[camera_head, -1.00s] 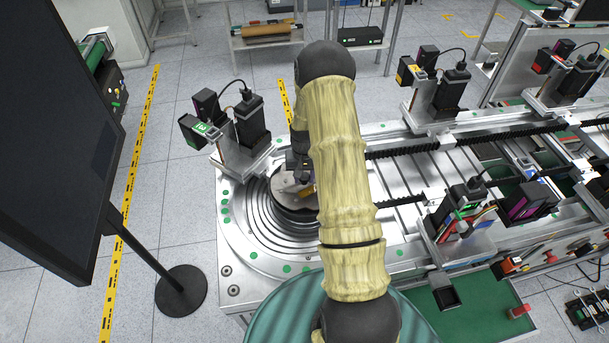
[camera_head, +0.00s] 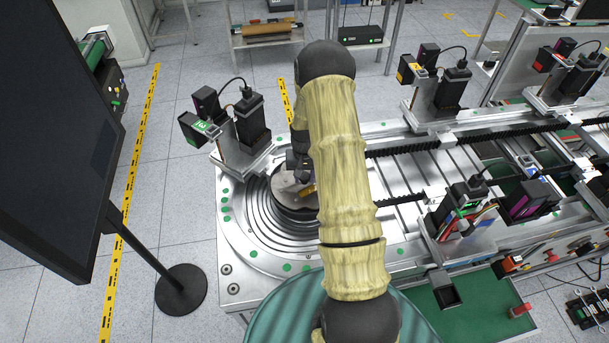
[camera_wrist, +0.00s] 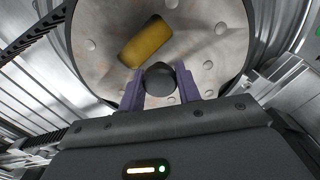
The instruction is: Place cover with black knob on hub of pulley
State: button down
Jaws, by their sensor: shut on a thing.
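The cover is a round grey metal disc (camera_wrist: 207,42) with several light studs, a yellow block and a black knob (camera_wrist: 159,83). In the wrist view my gripper (camera_wrist: 159,88) has its purple fingers closed on either side of the knob. The head view shows the cover (camera_head: 288,187) over the upper part of the ringed pulley (camera_head: 275,224), partly behind my arm. The pulley's hub is hidden under the cover and arm. I cannot tell whether the cover touches the hub.
A bracket with black devices (camera_head: 250,125) stands just behind the pulley. A conveyor with slatted metal plates (camera_head: 400,180) and more devices runs to the right. A dark screen on a stand (camera_head: 55,130) is at the left. Open floor lies between screen and machine.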

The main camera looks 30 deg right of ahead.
jog(key=shift+f, duration=0.3)
jog(key=c, duration=0.9)
grip_release()
notch_tip(320, 180, up, 18)
jog(key=b, duration=0.5)
jog(key=shift+f+b, duration=0.25)
jog(key=shift+b, duration=0.15)
